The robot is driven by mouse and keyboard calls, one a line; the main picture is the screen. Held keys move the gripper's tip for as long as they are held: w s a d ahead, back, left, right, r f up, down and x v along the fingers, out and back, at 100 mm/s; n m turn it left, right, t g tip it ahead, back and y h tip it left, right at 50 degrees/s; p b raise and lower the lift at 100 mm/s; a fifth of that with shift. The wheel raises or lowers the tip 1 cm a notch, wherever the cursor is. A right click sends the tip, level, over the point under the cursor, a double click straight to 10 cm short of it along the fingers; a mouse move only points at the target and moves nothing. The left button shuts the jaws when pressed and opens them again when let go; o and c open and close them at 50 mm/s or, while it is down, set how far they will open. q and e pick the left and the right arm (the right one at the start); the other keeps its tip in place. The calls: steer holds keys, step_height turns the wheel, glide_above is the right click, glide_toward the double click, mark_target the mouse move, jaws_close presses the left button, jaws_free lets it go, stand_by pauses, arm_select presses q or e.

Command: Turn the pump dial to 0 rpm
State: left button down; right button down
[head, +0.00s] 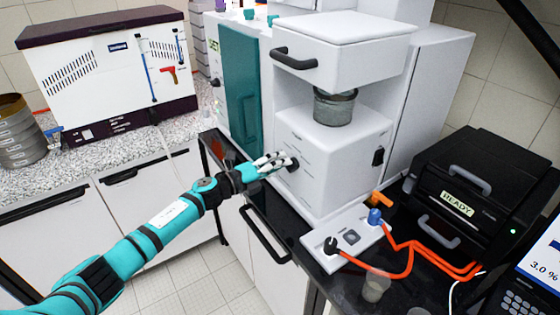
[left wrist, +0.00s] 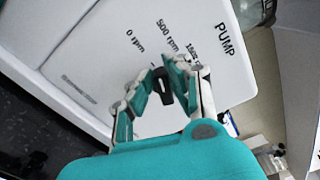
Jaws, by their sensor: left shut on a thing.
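The pump dial (left wrist: 161,90) is a small black knob on the white pump panel (left wrist: 100,50). In the left wrist view the panel reads PUMP, with marks 0 rpm, 500 rpm and a third, partly hidden one. My left gripper (left wrist: 157,84) is shut on the dial, its fingers on either side of it. In the head view the dial (head: 292,164) shows at the tips of my left gripper (head: 284,162), on the front of the white machine (head: 335,165). Which mark the dial points at cannot be told clearly. My right gripper is not in view.
A white power strip (head: 347,240) with orange cables lies on the black counter to the right. A black box reading READY (head: 480,195) stands behind it. A clear cup (head: 376,287) is near the front edge. A black drawer handle (head: 265,238) juts out below the counter.

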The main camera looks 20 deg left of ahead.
arm_select(q)
steer(key=shift+a+f+n+p, duration=0.1)
steer(key=shift+f+n+p, duration=0.1)
steer(key=shift+n, duration=0.7)
steer(key=shift+f+n+p, duration=0.15)
steer(key=shift+n+p, duration=0.05)
steer(key=shift+n, duration=0.7)
steer(key=c, duration=1.3)
jaws_free()
steer(key=v, duration=1.2)
steer(key=shift+a, duration=0.1)
steer(key=shift+f, duration=0.15)
